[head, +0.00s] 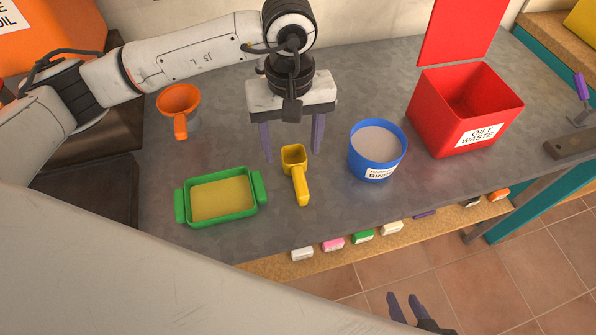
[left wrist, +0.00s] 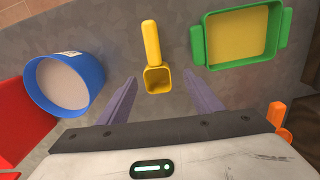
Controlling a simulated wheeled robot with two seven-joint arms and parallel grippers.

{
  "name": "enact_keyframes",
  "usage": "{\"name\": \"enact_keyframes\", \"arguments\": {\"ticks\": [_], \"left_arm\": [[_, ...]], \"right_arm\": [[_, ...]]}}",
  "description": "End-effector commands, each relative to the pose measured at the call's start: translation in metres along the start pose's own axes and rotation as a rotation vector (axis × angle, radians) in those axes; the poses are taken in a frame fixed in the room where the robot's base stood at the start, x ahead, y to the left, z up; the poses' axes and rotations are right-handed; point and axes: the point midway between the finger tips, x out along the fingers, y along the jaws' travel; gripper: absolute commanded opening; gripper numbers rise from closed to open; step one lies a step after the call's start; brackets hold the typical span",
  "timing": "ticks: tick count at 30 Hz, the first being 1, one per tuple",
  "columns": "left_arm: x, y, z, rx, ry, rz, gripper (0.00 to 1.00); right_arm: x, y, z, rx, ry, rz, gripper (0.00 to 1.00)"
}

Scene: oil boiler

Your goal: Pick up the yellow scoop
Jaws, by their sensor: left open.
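The yellow scoop (head: 298,175) lies on the grey bench, between the green tray and the blue tub, its handle toward the front edge. In the left wrist view the scoop (left wrist: 154,58) lies ahead of the fingers, its cup nearest the gripper. My left gripper (head: 291,140) is open and empty, its fingers pointing down just behind the scoop. It also shows in the left wrist view (left wrist: 155,95), with the scoop's cup between the finger tips in the picture and no visible contact. My right gripper (head: 412,310) shows partly at the bottom edge of the head view, with two fingers apart.
A green tray (head: 263,188) with yellow contents stands left of the scoop. A blue tub (head: 373,164) of pale powder stands right. A red oily-waste bin (head: 440,130) with raised lid is farther right. An orange funnel (head: 180,100) stands back left. Bare bench (head: 335,205) lies around the scoop.

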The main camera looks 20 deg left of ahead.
Motion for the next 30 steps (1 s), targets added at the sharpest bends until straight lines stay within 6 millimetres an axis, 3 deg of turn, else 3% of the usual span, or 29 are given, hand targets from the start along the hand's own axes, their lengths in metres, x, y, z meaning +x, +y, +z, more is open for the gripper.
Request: {"name": "enact_keyframes", "arguments": {"ticks": [9,17,18,26,30], "left_arm": [[0.043,0.005,0.002,-0.001,-0.005,0.0,0.59],[0.047,0.005,0.001,0.0,-0.002,0.001,0.59],[0.047,0.005,0.001,0.0,-0.002,0.001,0.58],[0.047,0.005,0.001,-0.001,-0.002,0.001,0.15],[0.047,0.005,0.001,-0.001,-0.002,0.001,0.15]], "right_arm": [[-0.008,-0.001,-0.008,-0.001,0.0,0.0,0.31],[-0.008,-0.001,-0.008,-0.001,0.001,0.0,0.31],[-0.008,-0.001,-0.008,-0.001,0.001,0.0,0.31],[-0.008,-0.001,-0.008,-0.001,0.002,0.0,0.31],[-0.008,-0.001,-0.009,-0.001,0.003,0.0,0.31]]}}
